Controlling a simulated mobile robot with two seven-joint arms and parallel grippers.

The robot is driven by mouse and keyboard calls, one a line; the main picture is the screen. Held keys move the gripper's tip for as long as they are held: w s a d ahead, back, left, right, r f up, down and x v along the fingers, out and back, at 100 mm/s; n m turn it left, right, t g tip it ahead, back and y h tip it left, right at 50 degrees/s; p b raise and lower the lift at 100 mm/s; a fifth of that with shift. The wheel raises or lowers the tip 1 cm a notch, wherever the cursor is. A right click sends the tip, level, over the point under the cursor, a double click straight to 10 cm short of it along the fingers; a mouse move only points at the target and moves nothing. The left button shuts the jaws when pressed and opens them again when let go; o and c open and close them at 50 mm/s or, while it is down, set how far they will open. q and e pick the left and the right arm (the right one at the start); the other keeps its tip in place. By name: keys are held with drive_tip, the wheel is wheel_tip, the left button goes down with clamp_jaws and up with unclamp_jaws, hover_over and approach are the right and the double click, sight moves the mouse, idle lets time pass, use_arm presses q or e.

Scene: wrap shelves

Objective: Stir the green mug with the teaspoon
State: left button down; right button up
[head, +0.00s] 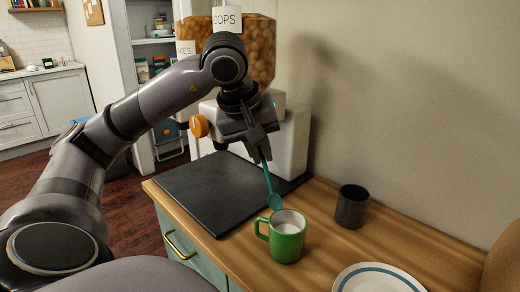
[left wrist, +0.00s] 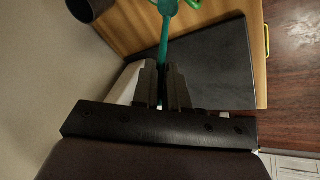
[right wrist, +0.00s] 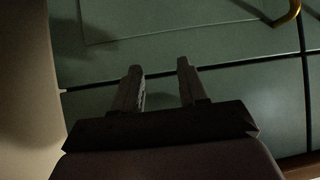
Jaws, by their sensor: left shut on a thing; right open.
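The green mug (head: 287,238) stands upright on the wooden counter, its handle toward the left, with pale contents or a pale inside showing. The teal teaspoon (head: 267,180) hangs bowl-down from my left gripper (head: 262,157), which is shut on its handle. The spoon's bowl is just behind and left of the mug's rim in the head view, and seems outside it. In the left wrist view the teaspoon (left wrist: 164,35) points away from the fingers, and a bit of the green mug (left wrist: 210,4) shows at the top edge. My right gripper (right wrist: 160,80) is open and empty, facing green cabinet fronts.
A dark cup (head: 351,207) stands right of the mug near the wall. A white plate with a blue ring (head: 378,280) lies at the front. A black mat (head: 215,190) lies left, before a cereal dispenser (head: 294,140) with an orange knob.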

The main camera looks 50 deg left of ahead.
use_arm(q)
drive_tip(key=shift+r, duration=0.15)
wheel_tip(320, 180, up, 5)
drive_tip(key=p, duration=0.5)
